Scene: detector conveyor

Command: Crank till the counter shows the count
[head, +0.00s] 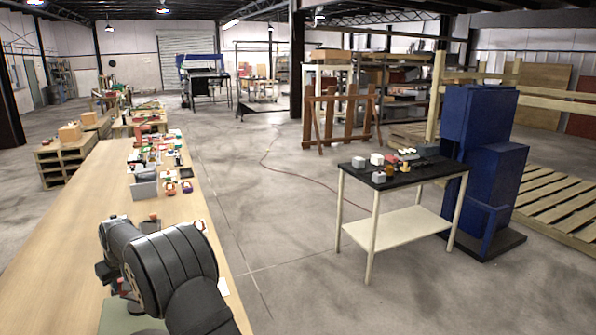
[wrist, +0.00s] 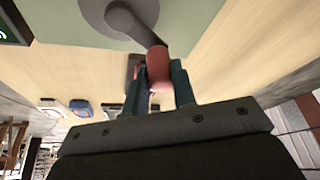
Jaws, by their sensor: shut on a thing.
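In the wrist view the crank's red knob (wrist: 158,66) sits between the two fingers of my gripper (wrist: 164,88), which is shut on it. The grey crank arm (wrist: 132,25) runs from the knob up to a round grey hub on a pale green plate (wrist: 190,22). A dark display (wrist: 12,24) with a bit of green on it is cut off at the top left corner; its count cannot be read. In the head view my arm covers most of the crank, and only part of the green plate (head: 120,320) shows at the lower left.
The long wooden bench (head: 60,240) holds many small coloured items farther back. In the wrist view several small items (wrist: 80,106) lie beyond the fingers. A dark-topped table (head: 400,172) with small blocks stands to the right, apart from the bench, with open floor between.

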